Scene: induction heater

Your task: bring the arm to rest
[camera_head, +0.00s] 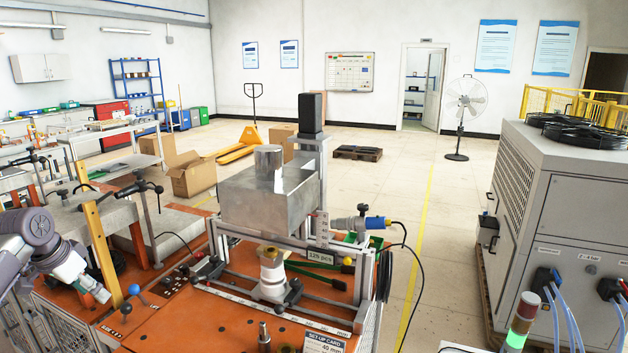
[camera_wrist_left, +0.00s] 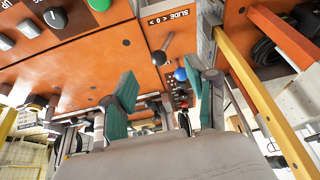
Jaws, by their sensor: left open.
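My left arm (camera_head: 38,245) comes in from the left, beside the orange bench (camera_head: 190,328). Its left gripper (camera_head: 95,290) is low at the bench's left side, near the yellow post (camera_head: 101,250). In the left wrist view the green-padded fingers of the gripper (camera_wrist_left: 164,78) stand apart with nothing held between them. A lever with a black knob (camera_wrist_left: 159,57) and a blue knob (camera_wrist_left: 180,74) show beyond the fingers; contact with them cannot be made out. My right gripper is not in view.
A metal box (camera_head: 268,200) stands on a frame on the bench, above a white stand (camera_head: 272,274). A large cabinet (camera_head: 560,200) stands at the right. Open floor (camera_head: 440,200) lies between bench and cabinet.

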